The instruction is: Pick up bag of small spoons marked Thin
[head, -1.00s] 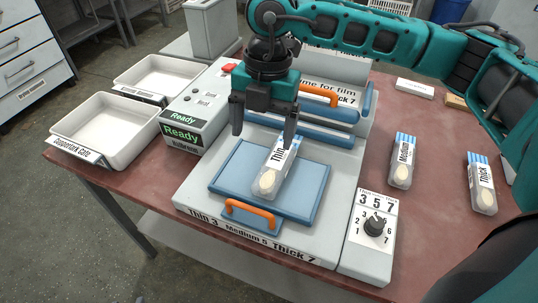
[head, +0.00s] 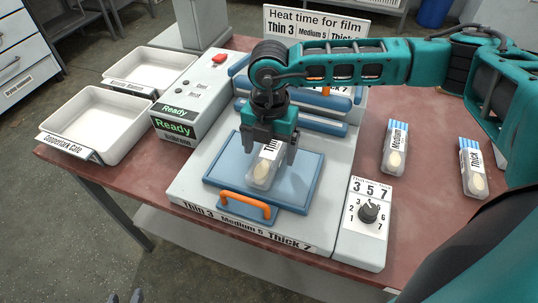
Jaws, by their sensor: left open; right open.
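The bag marked Thin (head: 261,177) is a clear bag with a pale spoon and a white label, lying on the blue pad (head: 306,183) of the press. My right gripper (head: 269,151) comes in from the right and points down over the bag. It is open, with one finger on each side of the bag's upper part, which it partly hides. I cannot tell if the fingers touch the bag. Only the tips of my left gripper (head: 126,297) show at the bottom edge, open and far from the bag.
Bags marked Medium (head: 396,150) and Thick (head: 473,170) lie on the red table to the right. A dial box (head: 362,238) stands beside the press. Two white trays, one marked Copperfork Cafe (head: 122,128), are at left. An orange handle (head: 247,205) rises at the pad's front.

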